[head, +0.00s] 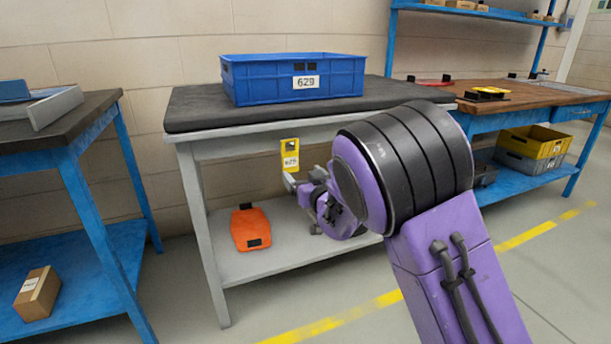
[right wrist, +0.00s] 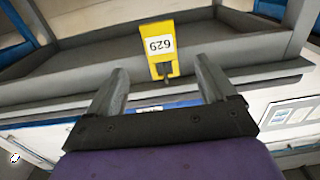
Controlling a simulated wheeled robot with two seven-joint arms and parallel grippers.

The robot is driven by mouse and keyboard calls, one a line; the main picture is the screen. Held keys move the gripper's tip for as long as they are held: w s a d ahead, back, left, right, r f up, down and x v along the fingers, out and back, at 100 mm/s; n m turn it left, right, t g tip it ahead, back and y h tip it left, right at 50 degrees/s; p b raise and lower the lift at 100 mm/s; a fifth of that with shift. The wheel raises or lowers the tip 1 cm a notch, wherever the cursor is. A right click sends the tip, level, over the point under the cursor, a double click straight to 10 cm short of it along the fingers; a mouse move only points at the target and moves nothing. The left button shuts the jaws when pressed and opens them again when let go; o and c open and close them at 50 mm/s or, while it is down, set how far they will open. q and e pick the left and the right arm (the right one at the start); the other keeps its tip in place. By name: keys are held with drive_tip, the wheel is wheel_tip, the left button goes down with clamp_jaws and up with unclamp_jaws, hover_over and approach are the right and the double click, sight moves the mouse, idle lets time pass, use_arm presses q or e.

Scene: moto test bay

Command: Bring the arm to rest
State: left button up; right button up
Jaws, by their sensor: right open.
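My right arm, purple and black, reaches in from the lower right of the head view. My right gripper (head: 303,179) is in front of the middle grey table (head: 190,140), just below its top edge. In the right wrist view the gripper (right wrist: 160,84) is open, with its two grey fingers apart and nothing between them. A yellow tag marked 629 (head: 289,152) hangs at the table's front, just above the fingers in the head view. The tag also shows beyond the fingertips in the right wrist view (right wrist: 160,48), apart from them. My left gripper is not in view.
A blue crate marked 629 (head: 270,85) stands on the middle table. An orange item (head: 250,229) lies on its lower shelf. A blue-framed bench (head: 75,135) stands left. A wooden-topped bench (head: 530,95) stands right, with yellow (head: 533,142) and grey bins below.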

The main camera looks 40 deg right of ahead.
drive_tip(key=shift+v, duration=1.2)
drive_tip(key=s+a+f+m+g, duration=0.1)
drive_tip(key=s+a+f+g, duration=0.1)
drive_tip(key=s+f, duration=0.5)
drive_tip(key=s+a+f+m+g, duration=0.1)
drive_tip(key=s+f+g, duration=0.15)
drive_tip(key=f, duration=0.85)
drive_tip(key=s+a+f+m+g, duration=0.2)
drive_tip(key=s+f+g, duration=0.15)
drive_tip(key=f, duration=0.55)
drive_tip(key=s+a+f+g, duration=0.3)
drive_tip(key=s+f, duration=0.5)
drive_tip(key=s, duration=0.5)
drive_tip(key=s+a+f+g, duration=0.2)
drive_tip(key=s+f+g, duration=0.2)
drive_tip(key=s+f, duration=0.65)
wheel_tip(320, 180, up, 32)
drive_tip(key=s+p, duration=0.2)
drive_tip(key=p, duration=2.7)
drive_tip(key=shift+t+y, duration=0.3)
